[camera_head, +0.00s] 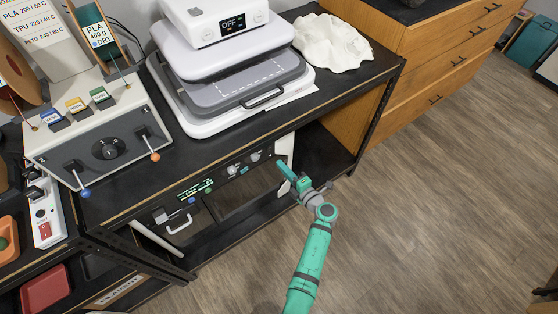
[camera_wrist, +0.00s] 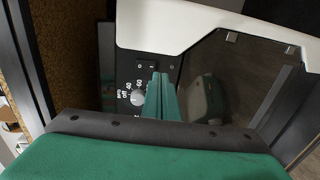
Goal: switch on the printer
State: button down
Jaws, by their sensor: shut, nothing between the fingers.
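A black panel (camera_head: 216,180) with a lit green display and knobs runs along the front below the worktop; I take it for the printer's panel. In the wrist view, a small black rocker switch (camera_wrist: 146,70) marked O and I sits at the panel's end, beside a white frame (camera_wrist: 180,22). A light dial (camera_wrist: 137,98) sits beside it. My gripper (camera_head: 281,166) is at the panel's right end. In the wrist view its closed fingers (camera_wrist: 161,78) end close to the switch, partly overlapping it; I cannot tell whether they touch. The switch's position is unclear.
A white and grey press (camera_head: 235,70) showing OFF stands on the black worktop (camera_head: 345,82), with a white cloth (camera_head: 332,43) beside it. A control box (camera_head: 105,140) with levers is at left. Wooden drawers (camera_head: 450,50) stand at the back right. The floor at right is clear.

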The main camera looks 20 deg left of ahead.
jog(key=s+d+f, duration=0.1)
jog(key=s+d, duration=0.3)
jog(key=d, duration=0.2)
jog(key=shift+s+d, duration=0.4)
jog(key=s+a+r+m+t+h, duration=0.25)
jog(key=s+r+m+t, duration=0.5)
jog(key=s+m, duration=0.4)
jog(key=s+d+r+m+h, duration=0.3)
jog(key=s+d+m, duration=0.1)
jog(key=s, duration=0.4)
jog(key=s+d+r+m+g+h, duration=0.1)
jog(key=s+d+r+m+h, duration=0.3)
jog(key=s+m, duration=0.3)
jog(key=s+d+r+m+g+h, duration=0.1)
jog(key=s+d+r+m+h, duration=0.2)
jog(key=s+m, duration=0.3)
jog(key=s+d, duration=0.1)
jog(key=s, duration=0.3)
jog(key=shift+s+r+h, duration=0.35)
jog(key=shift+s+r, duration=0.05)
